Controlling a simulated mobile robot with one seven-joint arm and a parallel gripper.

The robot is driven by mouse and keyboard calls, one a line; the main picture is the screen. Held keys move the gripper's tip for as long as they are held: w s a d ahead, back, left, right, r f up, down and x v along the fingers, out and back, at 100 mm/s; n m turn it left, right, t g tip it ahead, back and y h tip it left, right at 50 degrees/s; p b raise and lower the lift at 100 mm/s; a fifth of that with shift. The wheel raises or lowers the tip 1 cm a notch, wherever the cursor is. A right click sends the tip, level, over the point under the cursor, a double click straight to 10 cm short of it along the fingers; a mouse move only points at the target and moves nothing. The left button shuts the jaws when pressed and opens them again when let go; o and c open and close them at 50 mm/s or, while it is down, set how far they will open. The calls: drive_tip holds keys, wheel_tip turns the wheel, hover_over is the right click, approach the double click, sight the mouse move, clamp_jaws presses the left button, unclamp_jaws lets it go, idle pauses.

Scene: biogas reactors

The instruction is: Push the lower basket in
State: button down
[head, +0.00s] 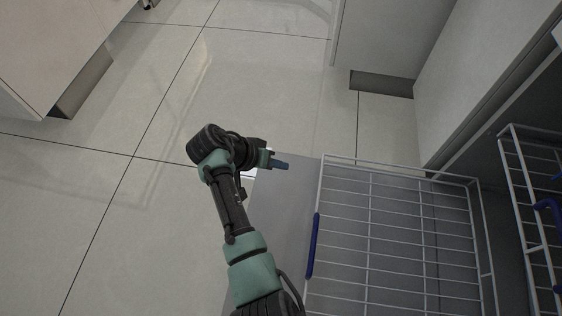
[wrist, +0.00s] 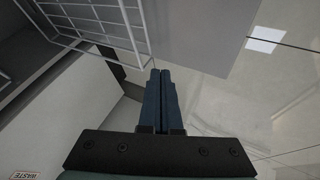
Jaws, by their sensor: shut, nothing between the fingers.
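The lower basket (head: 400,184) is a white wire rack with a blue handle (head: 313,245) on its left side. It stands pulled out over a grey panel (head: 283,200), which looks like the open door. My gripper (head: 287,166) is shut and empty, just left of the basket's far-left corner, with a small gap in the picture. In the wrist view my gripper's blue-grey fingers (wrist: 160,75) lie together. Part of a white wire basket (wrist: 97,22) shows there at upper left, apart from the fingertips. The near end of the lower basket is cut off in the head view.
A second wire basket (head: 507,160) with a blue handle (head: 548,215) is at the right edge, apparently higher up. Pale cabinets stand at the upper right (head: 480,90) and upper left (head: 50,50). The tiled floor (head: 110,200) to the left is clear.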

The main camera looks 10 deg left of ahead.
drive_tip(key=b+x, duration=0.5)
drive_tip(key=x, duration=0.3)
drive_tip(key=shift+s+a, duration=0.1)
drive_tip(key=d, duration=0.1)
drive_tip(key=d+b, duration=0.2)
drive_tip(key=shift+f, duration=0.25)
drive_tip(key=shift+d+r+b, duration=0.15)
drive_tip(key=shift+d+b, duration=0.2)
drive_tip(key=shift+d, duration=0.3)
